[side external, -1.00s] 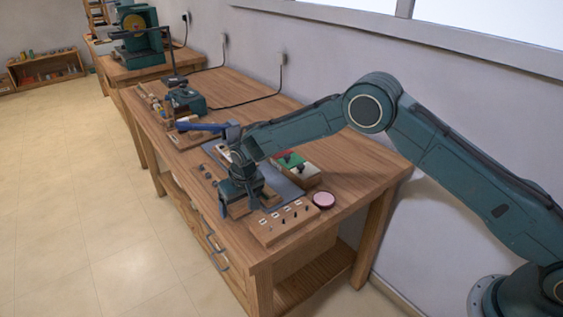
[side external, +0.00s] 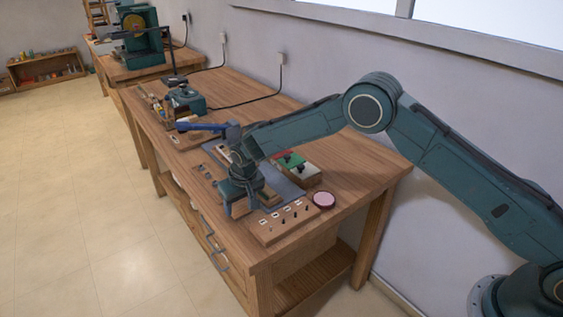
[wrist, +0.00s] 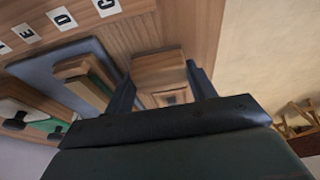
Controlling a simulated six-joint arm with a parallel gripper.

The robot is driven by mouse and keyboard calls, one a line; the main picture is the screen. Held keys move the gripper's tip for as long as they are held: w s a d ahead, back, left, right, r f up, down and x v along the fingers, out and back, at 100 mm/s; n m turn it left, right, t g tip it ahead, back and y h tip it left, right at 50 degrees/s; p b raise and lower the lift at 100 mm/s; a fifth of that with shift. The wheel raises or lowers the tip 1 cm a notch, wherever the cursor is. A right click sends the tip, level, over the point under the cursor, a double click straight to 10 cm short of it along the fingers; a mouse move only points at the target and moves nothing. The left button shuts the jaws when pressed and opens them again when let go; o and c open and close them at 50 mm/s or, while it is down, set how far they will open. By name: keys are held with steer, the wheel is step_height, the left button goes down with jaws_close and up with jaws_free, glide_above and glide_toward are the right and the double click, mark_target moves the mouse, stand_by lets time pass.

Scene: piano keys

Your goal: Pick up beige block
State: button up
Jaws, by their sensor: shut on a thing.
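A beige wooden block (wrist: 160,70) sits between the two fingers of my gripper (wrist: 165,92) in the wrist view. The fingers flank it on both sides and are shut on it. In the side external view my gripper (side external: 241,203) is low over the front part of the workbench, just behind a wooden board with pegs.
A pegged board (side external: 284,222) and a pink round tin (side external: 323,200) lie close by. Letter cards (wrist: 62,19) show in the wrist view. A black-green machine (side external: 186,98) stands farther back.

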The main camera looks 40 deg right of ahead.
mark_target(240, 204)
steer(key=shift+r, duration=0.15)
step_height(240, 204, up, 20)
stand_by(0.6)
stand_by(0.3)
steer(key=o, duration=0.4)
steer(key=c, duration=0.5)
steer(key=shift+o, duration=0.2)
